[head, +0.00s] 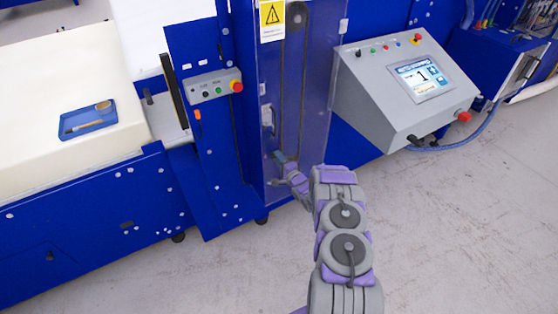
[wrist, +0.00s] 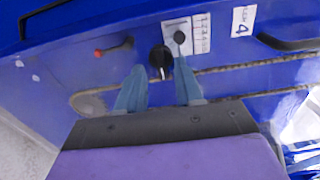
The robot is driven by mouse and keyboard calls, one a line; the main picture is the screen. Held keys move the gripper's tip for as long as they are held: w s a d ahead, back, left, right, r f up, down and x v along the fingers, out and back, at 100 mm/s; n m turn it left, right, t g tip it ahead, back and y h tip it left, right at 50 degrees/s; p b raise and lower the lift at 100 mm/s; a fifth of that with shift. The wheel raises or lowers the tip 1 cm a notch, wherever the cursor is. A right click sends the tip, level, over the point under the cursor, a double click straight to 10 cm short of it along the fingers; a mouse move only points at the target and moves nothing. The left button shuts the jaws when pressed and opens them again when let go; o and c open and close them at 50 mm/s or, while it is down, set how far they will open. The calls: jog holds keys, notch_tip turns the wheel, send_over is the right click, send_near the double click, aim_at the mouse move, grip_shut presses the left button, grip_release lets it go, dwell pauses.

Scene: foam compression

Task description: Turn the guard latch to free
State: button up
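My gripper (head: 277,170) is at the lower part of the clear guard door (head: 318,70) in the head view. In the wrist view my gripper (wrist: 160,77) has its two blue-grey fingers apart, with nothing held between them. A black round knob (wrist: 160,58) with a pale mark shows just beyond and between the fingertips. I cannot tell whether the fingers touch it. A red-tipped lever (wrist: 100,53) is to the left. Which of these is the guard latch is not clearly marked.
A black handle (wrist: 288,43) and a label with 4 (wrist: 243,20) are at right in the wrist view. A grey control console (head: 405,90) stands right of the door. A small button box (head: 212,86) is left. The floor (head: 450,230) at right is clear.

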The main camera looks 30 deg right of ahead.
jog(key=shift+a, duration=0.2)
jog(key=s+p, duration=0.2)
jog(key=s, duration=1.5)
jog(key=shift+s+d, duration=0.15)
jog(key=shift+d, duration=0.3)
